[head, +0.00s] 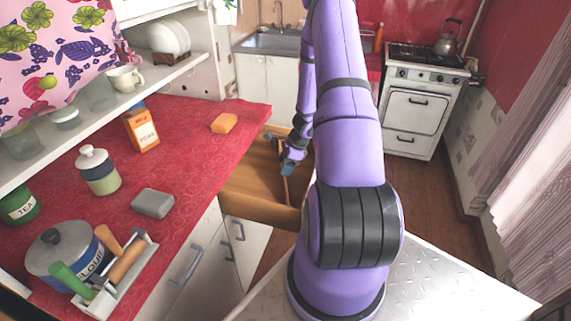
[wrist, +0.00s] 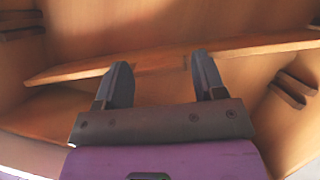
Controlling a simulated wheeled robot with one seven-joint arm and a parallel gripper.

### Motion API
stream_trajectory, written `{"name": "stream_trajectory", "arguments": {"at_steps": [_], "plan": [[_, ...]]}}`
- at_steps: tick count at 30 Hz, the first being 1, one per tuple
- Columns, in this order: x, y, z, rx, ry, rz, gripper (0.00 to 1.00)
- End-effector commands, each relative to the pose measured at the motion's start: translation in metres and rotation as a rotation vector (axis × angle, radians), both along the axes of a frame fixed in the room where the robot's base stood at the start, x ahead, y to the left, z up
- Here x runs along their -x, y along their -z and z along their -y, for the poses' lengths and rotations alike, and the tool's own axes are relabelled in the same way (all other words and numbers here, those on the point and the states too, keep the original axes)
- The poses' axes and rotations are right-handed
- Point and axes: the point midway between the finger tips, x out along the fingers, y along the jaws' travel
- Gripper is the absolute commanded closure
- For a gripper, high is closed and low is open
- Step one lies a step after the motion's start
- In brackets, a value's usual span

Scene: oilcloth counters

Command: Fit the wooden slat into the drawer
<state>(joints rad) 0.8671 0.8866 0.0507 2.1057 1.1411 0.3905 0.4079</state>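The wooden drawer (head: 243,181) is pulled open beside my arm in the head view, and its inside (wrist: 150,25) fills the wrist view. The wooden slat (wrist: 262,48) runs slantwise across the drawer in the wrist view; a thin part of it (head: 285,190) shows below my gripper in the head view. Dark paired ribs or slots (wrist: 289,90) sit on the drawer's right wall, with others (wrist: 20,25) at upper left. The slat's visible left end is apart from the left pair. My gripper (wrist: 161,63) is open, its fingers apart along the slat's length, overlapping it in view. Contact is unclear.
The red counter (head: 185,145) beside the drawer holds an orange sponge (head: 224,123), a grey box (head: 153,203), a jar (head: 98,170) and a caddy (head: 122,272) with rolling pins. Wooden floor (head: 420,190) lies clear toward the stove (head: 422,95).

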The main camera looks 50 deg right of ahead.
Motion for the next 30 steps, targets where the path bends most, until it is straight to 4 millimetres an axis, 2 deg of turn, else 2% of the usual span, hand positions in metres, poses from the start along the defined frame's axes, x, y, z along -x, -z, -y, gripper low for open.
{"name": "stream_trajectory", "arguments": {"at_steps": [2, 10, 14, 30], "plan": [[0.0, 0.0, 0.0, 0.0, 0.0, 0.0, 0.22], [0.0, -0.001, 0.0, 0.0, 0.0, 0.0, 0.22], [0.001, -0.008, 0.002, 0.003, 0.0, 0.0, 0.22], [0.026, -0.095, 0.027, 0.002, 0.0, 0.001, 0.22]]}}
